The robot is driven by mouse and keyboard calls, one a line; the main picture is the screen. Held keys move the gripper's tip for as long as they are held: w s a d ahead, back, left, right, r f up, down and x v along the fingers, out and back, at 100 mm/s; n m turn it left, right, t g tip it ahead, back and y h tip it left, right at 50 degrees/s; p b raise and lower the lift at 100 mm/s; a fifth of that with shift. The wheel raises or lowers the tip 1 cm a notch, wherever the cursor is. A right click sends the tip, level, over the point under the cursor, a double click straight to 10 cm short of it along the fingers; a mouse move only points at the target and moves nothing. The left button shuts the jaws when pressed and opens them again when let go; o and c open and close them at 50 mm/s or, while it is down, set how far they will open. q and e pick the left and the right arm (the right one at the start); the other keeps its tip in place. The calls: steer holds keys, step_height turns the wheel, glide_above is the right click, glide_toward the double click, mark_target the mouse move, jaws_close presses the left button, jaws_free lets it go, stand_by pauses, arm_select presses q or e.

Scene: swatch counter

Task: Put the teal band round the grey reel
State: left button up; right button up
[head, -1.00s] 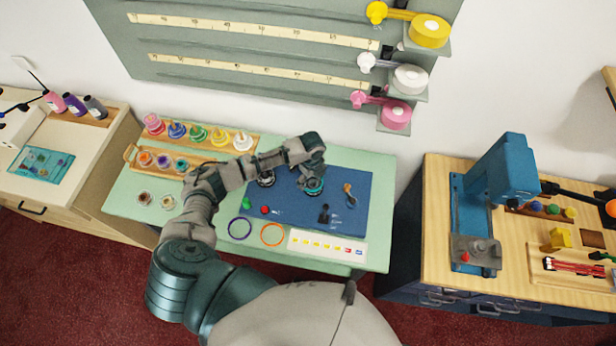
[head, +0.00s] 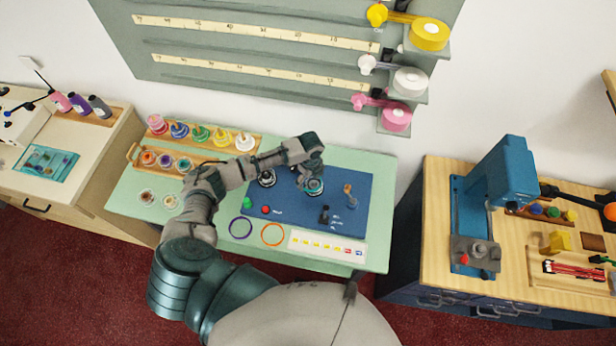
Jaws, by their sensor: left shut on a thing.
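A dark and grey round piece, seemingly the grey reel (head: 267,179), stands on the mat to the left of the gripper, just below my forearm.
A purple ring (head: 240,228) and an orange ring (head: 272,235) lie in front of the mat, beside a white label strip (head: 325,246). A wooden rack of coloured spools (head: 205,139) stands behind left.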

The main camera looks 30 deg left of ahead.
mark_target(310, 182)
arm_select(q)
steer(key=shift+d+r, duration=0.1)
steer(key=shift+d, duration=0.5)
steer(key=shift+a+f, duration=0.2)
steer(key=shift+a, duration=0.2)
steer(key=o, duration=0.5)
steer(key=shift+a+f, duration=0.15)
steer(key=shift+a, duration=0.35)
steer(key=shift+d, duration=0.6)
steer(key=shift+d+r, duration=0.15)
steer(key=shift+r, duration=0.3)
steer(key=r+p, duration=0.2)
steer(key=a+r+p, duration=0.1)
steer(key=r+p, duration=0.1)
steer(key=shift+r, duration=0.1)
steer(key=shift+d+r, duration=0.2)
steer(key=shift+r, duration=0.9)
arm_select(e)
steer(key=d+r, duration=0.2)
steer(key=r, duration=0.1)
steer(key=shift+d+r, duration=0.25)
